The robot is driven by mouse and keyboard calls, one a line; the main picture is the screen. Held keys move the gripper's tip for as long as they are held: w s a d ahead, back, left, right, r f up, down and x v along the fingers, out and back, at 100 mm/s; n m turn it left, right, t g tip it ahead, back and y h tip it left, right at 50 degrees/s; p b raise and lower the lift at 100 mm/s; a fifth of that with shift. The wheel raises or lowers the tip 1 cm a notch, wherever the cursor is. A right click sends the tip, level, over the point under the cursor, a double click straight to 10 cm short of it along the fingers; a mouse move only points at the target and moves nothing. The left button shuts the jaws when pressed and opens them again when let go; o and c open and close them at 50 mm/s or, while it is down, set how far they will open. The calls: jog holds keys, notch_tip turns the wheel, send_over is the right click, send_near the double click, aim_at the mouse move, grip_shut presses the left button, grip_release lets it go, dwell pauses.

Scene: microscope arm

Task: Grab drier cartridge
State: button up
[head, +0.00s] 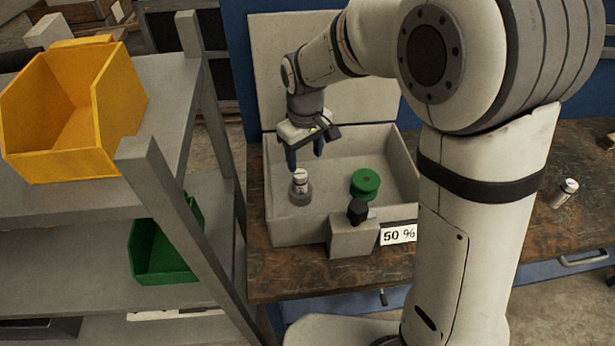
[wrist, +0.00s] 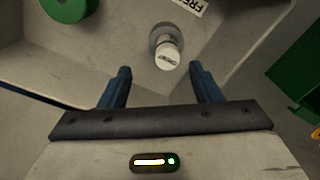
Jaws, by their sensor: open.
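A white capped cylinder, which looks like the drier cartridge (head: 300,177), stands upright in a round grey holder (head: 300,194) inside an open grey box (head: 283,229). In the wrist view the cartridge (wrist: 167,60) shows its white top just beyond the fingertips, roughly midway between them. My gripper (head: 305,158) is open and empty, pointing down above the cartridge. Its two blue fingers (wrist: 160,71) stand apart, one to each side. I see no contact with the cartridge.
A green round piece (head: 365,182) lies in the box, right of the cartridge. A "50 %" card (head: 398,234) is at the box front. Another small white cylinder (head: 565,193) lies on the bench at right. A shelf with a yellow bin (head: 100,100) and green bin (head: 165,262) stands left.

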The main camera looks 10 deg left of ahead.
aim_at(301, 173)
jog(key=shift+a+f, duration=0.45)
jog(key=shift+f, duration=0.05)
jog(key=shift+w+a+f, duration=0.1)
jog(key=shift+f, duration=0.25)
notch_tip(301, 173, down, 7)
jog(key=shift+p, duration=0.7)
jog(key=shift+c, duration=0.4)
jog(key=c, duration=1)
